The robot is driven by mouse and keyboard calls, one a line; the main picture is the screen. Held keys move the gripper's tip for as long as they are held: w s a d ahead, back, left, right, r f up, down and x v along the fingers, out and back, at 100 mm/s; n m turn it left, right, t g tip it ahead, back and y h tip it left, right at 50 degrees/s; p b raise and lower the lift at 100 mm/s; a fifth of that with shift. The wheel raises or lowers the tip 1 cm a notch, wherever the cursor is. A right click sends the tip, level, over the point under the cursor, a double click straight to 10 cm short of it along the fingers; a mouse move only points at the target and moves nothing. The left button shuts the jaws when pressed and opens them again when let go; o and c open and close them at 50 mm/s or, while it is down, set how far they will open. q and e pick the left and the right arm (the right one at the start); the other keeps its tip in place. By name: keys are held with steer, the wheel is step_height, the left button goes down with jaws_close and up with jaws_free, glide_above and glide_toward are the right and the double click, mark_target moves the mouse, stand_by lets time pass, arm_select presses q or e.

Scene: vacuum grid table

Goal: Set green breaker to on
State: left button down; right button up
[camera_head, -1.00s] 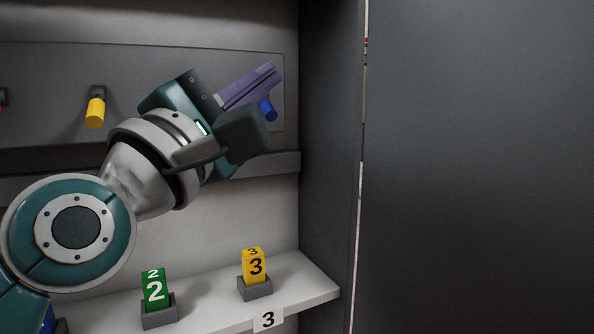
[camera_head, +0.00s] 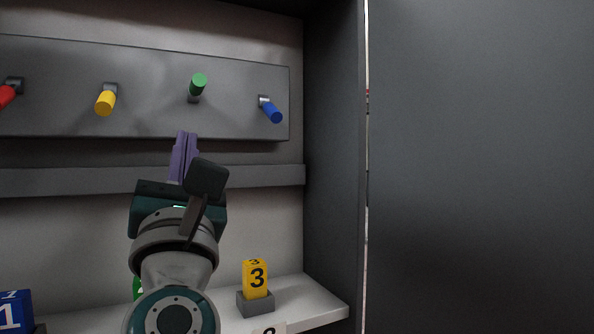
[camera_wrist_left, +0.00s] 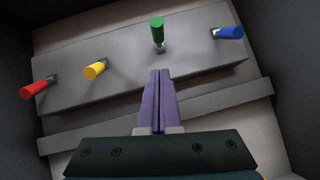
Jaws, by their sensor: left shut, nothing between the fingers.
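The green breaker (camera_head: 198,85) is a short green handle on the grey panel, between the yellow and blue ones. Its handle points upward from its dark base; it also shows in the left wrist view (camera_wrist_left: 157,30) above the fingertips. My left gripper (camera_head: 186,135) has purple fingers that are shut with nothing between them. The fingers point up and end a little below the green breaker, apart from it in the picture. They also show in the left wrist view (camera_wrist_left: 159,72). My right gripper is not in view.
The yellow breaker (camera_head: 106,102), blue breaker (camera_head: 270,110) and red breaker (camera_head: 8,94) tilt downward on the panel (camera_head: 150,65). A grey rail (camera_head: 260,177) runs below. A dark wall stands right.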

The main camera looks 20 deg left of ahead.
mark_target(195, 82)
arm_select(q)
steer(key=r, duration=0.1)
steer(key=w+r, duration=0.1)
steer(key=r+p, duration=0.1)
steer(key=r, duration=0.1)
steer(key=shift+w+a, duration=0.4)
steer(key=shift+w+r, duration=0.15)
steer(key=shift+r, duration=0.4)
steer(key=p, duration=0.2)
steer(key=r+p, duration=0.1)
steer(key=p, duration=0.1)
steer(key=r+g+p, duration=0.1)
steer(key=p, duration=0.1)
steer(key=shift+s+d+n+h, duration=0.2)
steer(key=shift+d+n+h, duration=0.05)
steer(key=shift+n+h, duration=0.05)
steer(key=shift+d+r, duration=0.1)
steer(key=shift+r, duration=0.35)
steer(key=shift+f, duration=0.1)
